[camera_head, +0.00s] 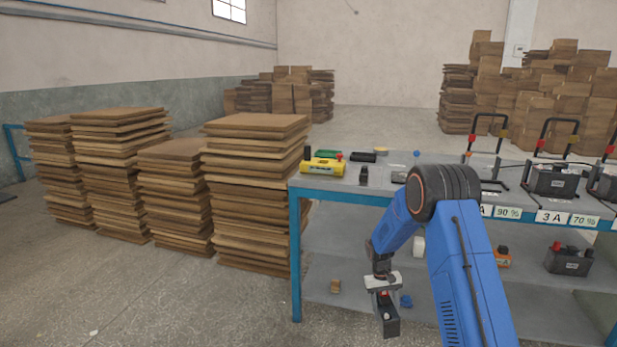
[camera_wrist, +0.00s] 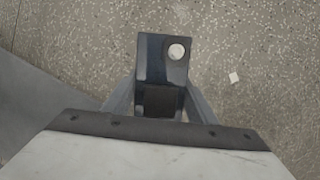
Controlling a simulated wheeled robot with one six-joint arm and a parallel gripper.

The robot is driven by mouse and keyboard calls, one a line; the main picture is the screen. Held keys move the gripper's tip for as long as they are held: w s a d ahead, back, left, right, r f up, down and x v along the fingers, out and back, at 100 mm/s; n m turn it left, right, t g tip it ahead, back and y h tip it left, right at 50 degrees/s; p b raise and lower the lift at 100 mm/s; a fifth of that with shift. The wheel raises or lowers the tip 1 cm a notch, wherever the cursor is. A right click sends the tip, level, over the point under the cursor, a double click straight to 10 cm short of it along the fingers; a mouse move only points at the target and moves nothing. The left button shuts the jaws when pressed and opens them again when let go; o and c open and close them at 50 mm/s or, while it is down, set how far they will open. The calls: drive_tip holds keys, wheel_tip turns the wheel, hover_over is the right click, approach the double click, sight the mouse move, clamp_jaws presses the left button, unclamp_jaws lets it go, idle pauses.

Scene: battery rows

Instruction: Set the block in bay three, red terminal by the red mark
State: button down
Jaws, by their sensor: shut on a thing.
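My gripper (camera_head: 384,285) hangs at the left front of the bench, over the floor, and is shut on a dark block (camera_head: 387,322). A red spot shows near the block's top in the head view. In the wrist view the block (camera_wrist: 160,60) sits between the fingers, with a pale round terminal at its upper right. A bay frame (camera_head: 490,150) on the bench has a red and a yellow mark and looks empty; my arm partly hides it. The frame to its right holds a dark block (camera_head: 553,181) above a "3 A" label (camera_head: 551,217). I cannot tell which bay is three.
The bench (camera_head: 335,184) carries a yellow block (camera_head: 324,164) and small items at its left end. Its lower shelf holds another dark block (camera_head: 568,260) and an orange item (camera_head: 503,257). Board stacks (camera_head: 255,190) stand left of the bench. Floor in front is clear.

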sight(388, 337)
drive_tip(key=s+f, duration=0.5)
drive_tip(key=f, duration=0.2)
drive_tip(key=shift+s, duration=0.4)
